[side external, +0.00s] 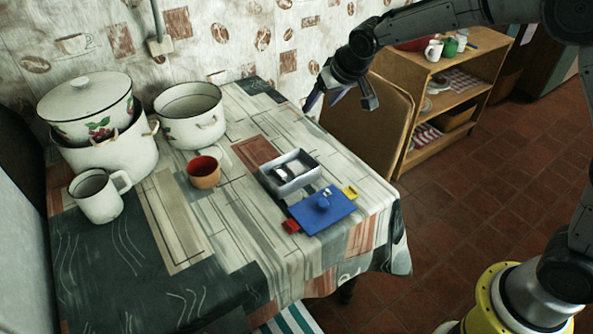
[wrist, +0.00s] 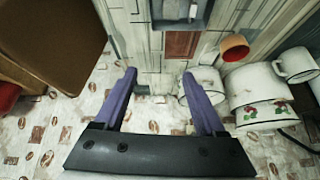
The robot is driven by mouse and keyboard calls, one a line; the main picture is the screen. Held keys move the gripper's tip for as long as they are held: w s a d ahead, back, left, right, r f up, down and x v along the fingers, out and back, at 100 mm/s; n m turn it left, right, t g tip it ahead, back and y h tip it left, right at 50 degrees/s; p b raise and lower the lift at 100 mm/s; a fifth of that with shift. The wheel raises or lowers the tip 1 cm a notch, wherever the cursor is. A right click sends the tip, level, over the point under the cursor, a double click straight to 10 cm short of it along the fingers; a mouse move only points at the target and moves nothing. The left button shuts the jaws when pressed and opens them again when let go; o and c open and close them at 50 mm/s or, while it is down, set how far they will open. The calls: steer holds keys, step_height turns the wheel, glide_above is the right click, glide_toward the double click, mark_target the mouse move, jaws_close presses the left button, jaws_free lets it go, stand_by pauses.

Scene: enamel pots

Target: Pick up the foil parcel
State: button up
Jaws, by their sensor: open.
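A small pale silvery piece that looks like the foil parcel (side external: 293,169) lies inside an open grey box (side external: 268,186) on the table, beside something dark. Its details are too small to make out. In the wrist view the box (wrist: 157,14) is cut off by the top edge, with part of a pale piece (wrist: 193,10) showing in it. My gripper (side external: 340,99) is open and empty, raised near the table's far right end and well apart from the box. Its two purple fingers (wrist: 159,76) are spread in the wrist view.
A blue lid (side external: 335,213) with a knob lies in front of the box, with red (side external: 290,226) and yellow (side external: 349,192) pieces at its edges. An orange-brown cup (side external: 204,176), a white mug (side external: 97,204) and enamel pots (side external: 190,128) stand left. A chair (side external: 370,125) is behind.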

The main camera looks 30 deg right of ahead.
steer(key=g, duration=0.2)
glide_toward(296, 167)
steer(key=f, duration=0.3)
steer(key=shift+w+d+n, duration=0.3)
steer(key=shift+w+a+x, duration=0.1)
steer(key=shift+x, duration=1.35)
steer(key=shift+w+a+x, duration=0.1)
steer(key=shift+w+x, duration=0.05)
steer(key=shift+x, duration=1.3)
steer(key=shift+r, duration=0.1)
steer(key=c, duration=1.1)
jaws_close()
steer(key=shift+r, duration=0.1)
